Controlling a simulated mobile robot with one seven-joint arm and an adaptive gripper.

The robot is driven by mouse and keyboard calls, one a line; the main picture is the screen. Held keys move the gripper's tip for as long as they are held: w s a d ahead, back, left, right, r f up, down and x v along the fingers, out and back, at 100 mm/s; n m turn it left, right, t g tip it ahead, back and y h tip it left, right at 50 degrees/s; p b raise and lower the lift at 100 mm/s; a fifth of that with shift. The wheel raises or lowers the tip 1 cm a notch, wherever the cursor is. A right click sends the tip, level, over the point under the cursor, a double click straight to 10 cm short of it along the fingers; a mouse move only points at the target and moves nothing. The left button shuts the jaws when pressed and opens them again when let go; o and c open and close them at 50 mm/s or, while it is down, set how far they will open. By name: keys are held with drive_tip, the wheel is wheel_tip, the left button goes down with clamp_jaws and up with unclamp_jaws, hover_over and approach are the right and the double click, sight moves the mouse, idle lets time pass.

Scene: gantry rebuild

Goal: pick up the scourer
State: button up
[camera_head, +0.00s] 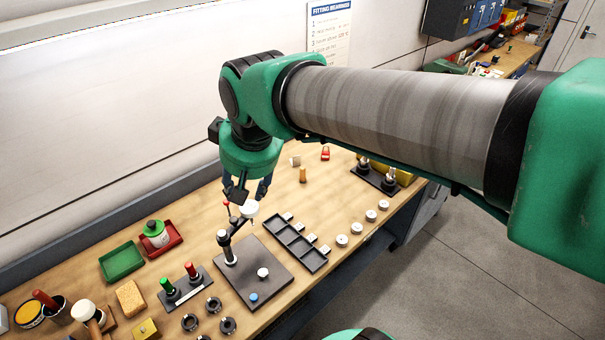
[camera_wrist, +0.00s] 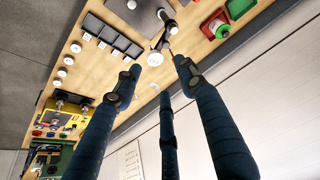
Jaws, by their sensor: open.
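A tan, speckled, porous-looking block (camera_head: 130,298), which looks like the scourer, lies on the workbench (camera_head: 345,185) at the lower left in the head view. A yellow block and a white-topped tool are close to it. I do not make it out in the wrist view. My gripper (camera_head: 247,194) is above the bench near the wall, well to the right of the block and farther back. In the wrist view my gripper (camera_wrist: 158,74) has its fingers spread, with nothing between them.
A black stand (camera_head: 230,250) with a white-ended arm rises just below my gripper. A green tray (camera_head: 121,261), a red tray (camera_head: 175,240) with a green-lidded jar, and a rack with green and red handles (camera_head: 188,289) surround the block's far and right sides. A dark compartment tray (camera_head: 300,246) lies right.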

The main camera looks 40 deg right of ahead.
drive_tip(key=w+d+m+g+p, duration=0.1)
drive_tip(key=w+d+p, duration=0.3)
drive_tip(key=w+d, duration=0.7)
drive_tip(key=m+g+p, duration=0.2)
drive_tip(key=g+p, duration=0.2)
drive_tip(key=p, duration=0.5)
hover_over(302, 167)
wheel_tip(302, 167, down, 26)
drive_tip(key=shift+f, duration=0.1)
drive_tip(key=shift+f, duration=0.1)
wheel_tip(302, 167, down, 8)
drive_tip(key=shift+f+p, duration=0.15)
drive_tip(key=shift+p, duration=0.15)
drive_tip(key=shift+s+f, duration=0.1)
drive_tip(key=shift+f, duration=0.05)
